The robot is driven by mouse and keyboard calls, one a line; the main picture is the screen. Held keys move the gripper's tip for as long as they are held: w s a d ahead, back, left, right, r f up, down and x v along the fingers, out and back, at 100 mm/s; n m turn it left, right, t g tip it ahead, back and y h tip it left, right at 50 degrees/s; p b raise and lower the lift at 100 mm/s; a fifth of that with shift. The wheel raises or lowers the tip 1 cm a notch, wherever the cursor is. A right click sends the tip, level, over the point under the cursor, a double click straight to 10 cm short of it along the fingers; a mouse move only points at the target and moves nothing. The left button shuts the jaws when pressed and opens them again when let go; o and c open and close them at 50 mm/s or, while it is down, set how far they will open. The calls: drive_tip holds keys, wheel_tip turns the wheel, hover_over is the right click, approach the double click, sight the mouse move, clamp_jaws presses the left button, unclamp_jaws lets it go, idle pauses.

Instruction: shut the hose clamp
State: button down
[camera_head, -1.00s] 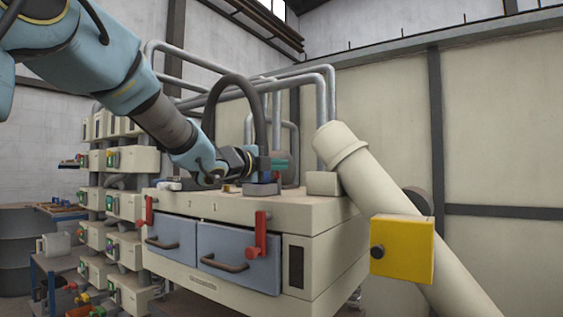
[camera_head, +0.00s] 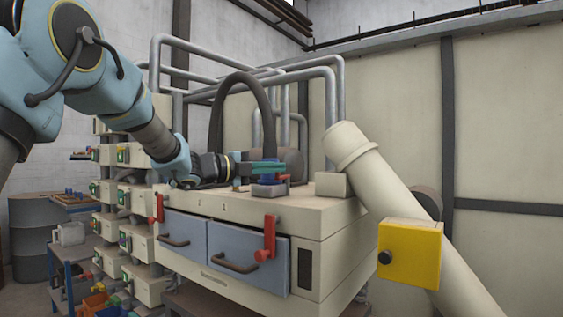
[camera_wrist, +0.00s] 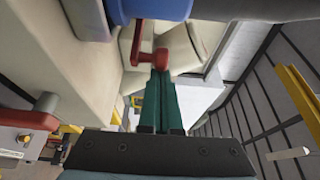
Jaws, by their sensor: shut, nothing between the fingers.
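The hose clamp shows as a blue collar (camera_wrist: 150,10) with a red lever (camera_wrist: 158,38) at the top of the wrist view. In the head view the blue collar (camera_head: 268,190) sits on top of the beige machine at the foot of the dark arched hose (camera_head: 240,79). My gripper (camera_wrist: 161,72) has green fingers, shut with nothing between them. Their tips are at the red lever's end; I cannot tell whether they touch it.
A thick slanted pipe (camera_head: 400,195) with a yellow box (camera_head: 410,254) stands at the right. Grey pipes (camera_head: 335,110) rise behind. A beige block (camera_head: 331,184) sits right of the collar.

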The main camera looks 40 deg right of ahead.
drive_tip(key=shift+w+a+m+g, duration=0.25)
drive_tip(key=shift+w+m+g, duration=0.3)
drive_tip(key=shift+g, duration=0.15)
drive_tip(key=shift+w+a, duration=0.2)
drive_tip(key=shift+w, duration=0.1)
drive_tip(key=shift+b, duration=0.3)
